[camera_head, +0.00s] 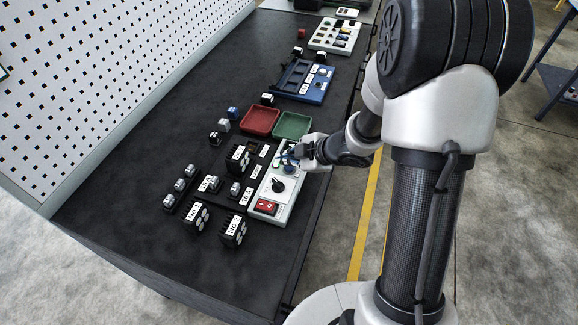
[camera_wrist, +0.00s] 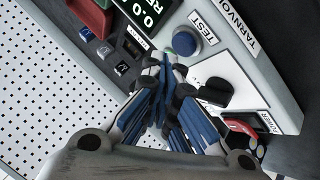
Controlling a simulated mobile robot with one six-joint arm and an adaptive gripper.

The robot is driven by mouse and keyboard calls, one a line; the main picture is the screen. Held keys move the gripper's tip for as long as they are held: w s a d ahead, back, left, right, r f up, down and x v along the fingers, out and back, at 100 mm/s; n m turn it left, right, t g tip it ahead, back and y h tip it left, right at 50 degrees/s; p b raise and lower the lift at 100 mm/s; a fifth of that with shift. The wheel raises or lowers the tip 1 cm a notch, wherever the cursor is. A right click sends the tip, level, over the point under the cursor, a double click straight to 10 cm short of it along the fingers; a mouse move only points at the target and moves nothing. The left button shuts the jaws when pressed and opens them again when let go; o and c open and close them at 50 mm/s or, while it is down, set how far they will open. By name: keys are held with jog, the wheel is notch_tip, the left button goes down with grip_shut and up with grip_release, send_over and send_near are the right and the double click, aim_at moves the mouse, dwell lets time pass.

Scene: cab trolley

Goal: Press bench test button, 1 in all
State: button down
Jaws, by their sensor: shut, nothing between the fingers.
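The bench test box (camera_head: 290,188) is a pale grey unit near the right edge of the dark bench. In the wrist view it carries a round blue button (camera_wrist: 190,38) beside a label reading TEST (camera_wrist: 208,27). A small green spot (camera_wrist: 184,44) shows at the button's near side. My gripper (camera_head: 293,153) is over the far end of the box. In the wrist view its blue-padded fingers (camera_wrist: 167,62) are shut and empty, their tips close to the button, just left of and below it. I cannot tell whether they touch the box.
The box also has a black knob (camera_wrist: 216,92), a red switch (camera_head: 267,206) and a lit display (camera_wrist: 150,12). Red (camera_head: 260,121) and green (camera_head: 292,125) trays lie beyond it. Several small labelled modules stand to its left. A white pegboard (camera_head: 90,80) backs the bench.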

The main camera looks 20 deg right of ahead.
aim_at(288, 169)
jog(key=shift+f, duration=0.15)
dwell(0.7)
jog(key=shift+f, duration=0.25)
jog(key=shift+f+b, duration=0.55)
jog(key=shift+b, duration=0.1)
dwell(0.5)
jog(key=shift+r, duration=0.15)
jog(key=shift+r+p, duration=0.8)
jog(key=shift+p, duration=0.2)
notch_tip(288, 169, up, 5)
jog(key=p, duration=0.5)
dwell(0.6)
